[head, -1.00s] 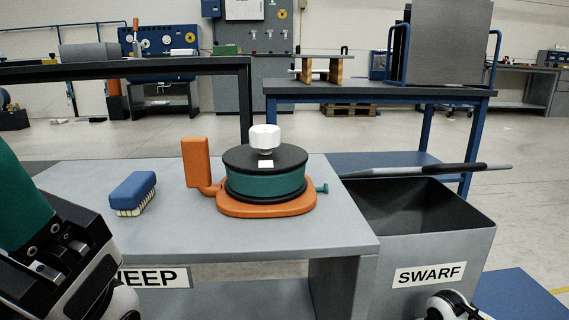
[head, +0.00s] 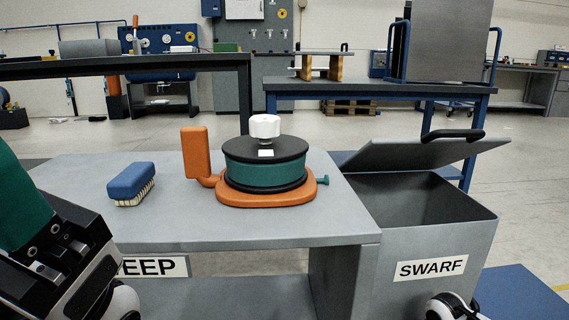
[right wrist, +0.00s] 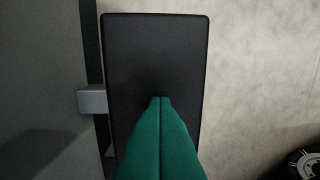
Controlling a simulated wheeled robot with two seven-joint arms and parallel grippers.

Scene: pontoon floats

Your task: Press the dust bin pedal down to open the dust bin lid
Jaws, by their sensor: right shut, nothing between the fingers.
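The dust bin (head: 415,265), grey and labelled SWARF, stands at the right of the low bench in the head view. Its lid (head: 425,152) is raised at the back and tilted, with a black handle at its upper edge, and the dark inside shows. In the right wrist view a black rectangular pedal (right wrist: 155,55) lies beside the grey bin wall (right wrist: 40,80). My right gripper (right wrist: 161,98) is shut, its green fingertips over the middle of the pedal, apparently pressed on it.
On the grey bench (head: 100,225) are a blue brush (head: 131,185) and an orange-based teal device (head: 265,175) with a white knob. A blue-legged table (head: 380,88) stands behind the bin. A blue mat (head: 520,295) lies to its right.

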